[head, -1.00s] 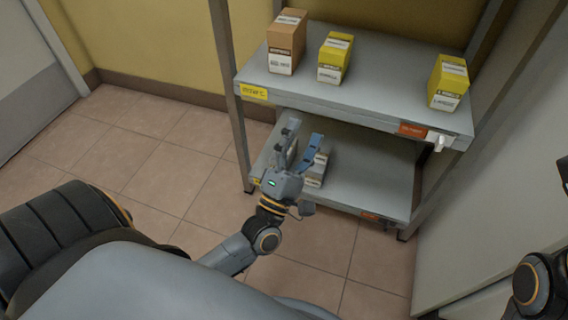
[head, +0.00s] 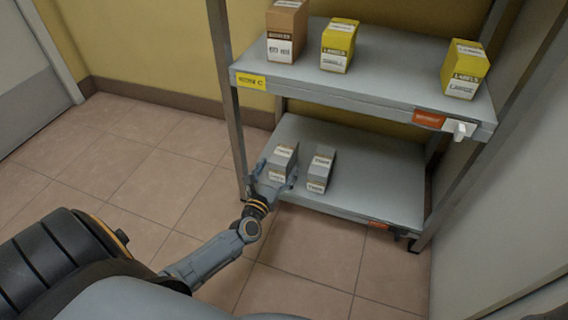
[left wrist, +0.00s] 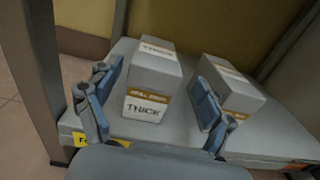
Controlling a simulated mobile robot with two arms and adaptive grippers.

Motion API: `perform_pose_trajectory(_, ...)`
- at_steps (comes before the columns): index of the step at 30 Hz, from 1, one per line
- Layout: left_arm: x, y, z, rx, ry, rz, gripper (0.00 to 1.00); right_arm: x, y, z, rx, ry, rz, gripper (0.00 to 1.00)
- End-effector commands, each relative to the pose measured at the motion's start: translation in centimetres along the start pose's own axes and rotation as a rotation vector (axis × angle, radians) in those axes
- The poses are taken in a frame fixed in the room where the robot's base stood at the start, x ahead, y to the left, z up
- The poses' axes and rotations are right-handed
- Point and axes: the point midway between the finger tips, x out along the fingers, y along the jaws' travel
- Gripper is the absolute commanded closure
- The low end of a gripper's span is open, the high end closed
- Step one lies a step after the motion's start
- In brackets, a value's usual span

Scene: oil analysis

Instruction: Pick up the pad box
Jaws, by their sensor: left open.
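Two grey boxes with white labels and a brown-yellow band stand on the lower shelf (head: 370,190). The left box (head: 284,155) shows in the left wrist view (left wrist: 150,75) with its front label reading THICK. The right box (head: 321,168) also shows in the left wrist view (left wrist: 232,80); its label is too blurred to read. I cannot tell from a label which is the pad box. My left gripper (head: 279,178) is open at the front of the left box. In the left wrist view its fingers (left wrist: 155,85) stand on either side of that box, the right finger between the two boxes.
The upper shelf (head: 390,80) overhangs the lower one and holds a brown box (head: 286,32) and two yellow boxes (head: 339,45) (head: 465,70). A shelf post (head: 228,110) stands left of my gripper. The lower shelf is clear to the right.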

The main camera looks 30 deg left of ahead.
Motion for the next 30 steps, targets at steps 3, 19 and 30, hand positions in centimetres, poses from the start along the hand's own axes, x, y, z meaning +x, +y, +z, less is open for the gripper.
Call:
perform_pose_trajectory(3, 1.2, 0.0, -0.1, 0.0, 0.0, 0.0, 0.19, -0.5, -0.1, -0.1, 0.0, -0.001, 0.0, 0.68)
perform_pose_trajectory(19, 6.7, 0.6, 0.0, 0.002, -0.001, -0.001, 0.19, -2.7, -0.6, -0.9, 0.0, -0.001, 0.0, 0.68)
perform_pose_trajectory(30, 6.7, 0.6, 0.1, 0.002, -0.001, -0.002, 0.49, -2.6, -0.6, -0.9, 0.0, -0.001, 0.0, 0.68)
